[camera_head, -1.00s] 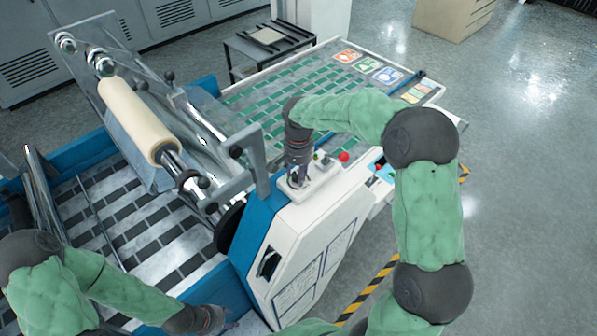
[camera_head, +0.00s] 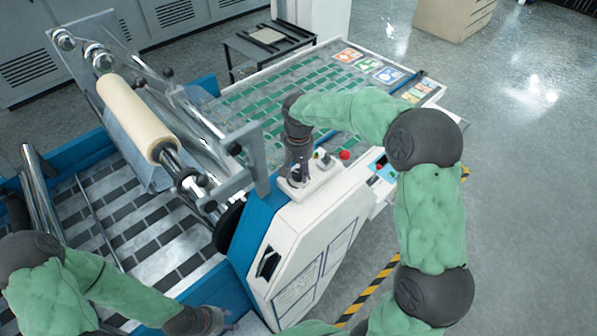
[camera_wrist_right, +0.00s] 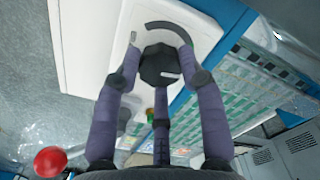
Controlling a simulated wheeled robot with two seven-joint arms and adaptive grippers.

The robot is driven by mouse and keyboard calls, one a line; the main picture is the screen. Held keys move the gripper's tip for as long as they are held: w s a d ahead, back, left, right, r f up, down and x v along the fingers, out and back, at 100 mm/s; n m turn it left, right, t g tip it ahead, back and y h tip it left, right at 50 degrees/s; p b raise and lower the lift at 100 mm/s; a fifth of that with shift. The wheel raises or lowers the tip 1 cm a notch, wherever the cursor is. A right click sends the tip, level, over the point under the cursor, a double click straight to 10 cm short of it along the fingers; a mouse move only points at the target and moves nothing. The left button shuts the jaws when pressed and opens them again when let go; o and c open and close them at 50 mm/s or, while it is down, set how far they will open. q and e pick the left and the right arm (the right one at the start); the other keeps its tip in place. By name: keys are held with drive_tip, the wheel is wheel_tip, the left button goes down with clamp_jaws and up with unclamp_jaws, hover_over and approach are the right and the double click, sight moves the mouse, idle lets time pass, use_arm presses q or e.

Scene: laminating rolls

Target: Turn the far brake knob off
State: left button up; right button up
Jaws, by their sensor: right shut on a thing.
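The brake knob (camera_wrist_right: 160,64) is a dark, faceted knob with a pale mark, on the white top panel of the machine (camera_head: 318,185). In the right wrist view a dark curved arc is printed beside it. My right gripper (camera_wrist_right: 157,72) points down at the panel with its purple fingers closed around the knob. In the head view my right gripper (camera_head: 297,176) stands on the panel and hides the knob. My left gripper (camera_head: 215,320) is low at the bottom of the head view, by the blue frame; its fingers are too unclear to read.
A red button (camera_head: 344,155) sits on the panel close to my right gripper and shows large in the wrist view (camera_wrist_right: 50,162). A cream roll (camera_head: 135,118) on a steel shaft lies to the left. Open floor is at the right.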

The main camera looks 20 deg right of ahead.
drive_tip(key=n, duration=0.6)
drive_tip(key=shift+n+b, duration=0.3)
drive_tip(key=shift+b, duration=0.1)
drive_tip(key=n, duration=1.2)
drive_tip(key=shift+n, duration=0.4)
drive_tip(key=n+p, duration=0.1)
drive_tip(key=n, duration=0.4)
drive_tip(key=shift+f, duration=0.1)
drive_tip(key=shift+n, duration=0.4)
drive_tip(key=o, duration=1.1)
drive_tip(key=shift+o, duration=0.2)
